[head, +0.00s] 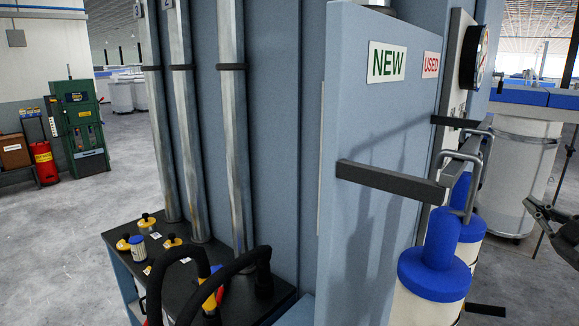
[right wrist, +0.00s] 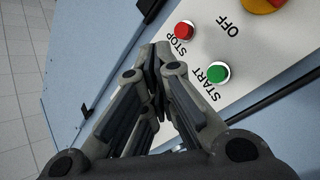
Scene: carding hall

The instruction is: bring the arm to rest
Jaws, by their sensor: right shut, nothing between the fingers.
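My right gripper (head: 534,207) shows at the right edge of the head view, partly cut off by the frame. The right wrist view shows its fingers (right wrist: 155,60) closed together with nothing between them. In that view the fingertips appear beside a light control panel (right wrist: 238,58) with a red STOP button (right wrist: 184,30) and a green START button (right wrist: 218,74). The fingertips overlap the panel's left edge in the picture; I cannot tell whether they touch it. My left gripper is not in view.
A blue cabinet (head: 375,130) with NEW (head: 387,62) and USED (head: 431,65) signs fills the middle. A dark table (head: 120,238) with hoses is at left. Grey floor lies open farther left.

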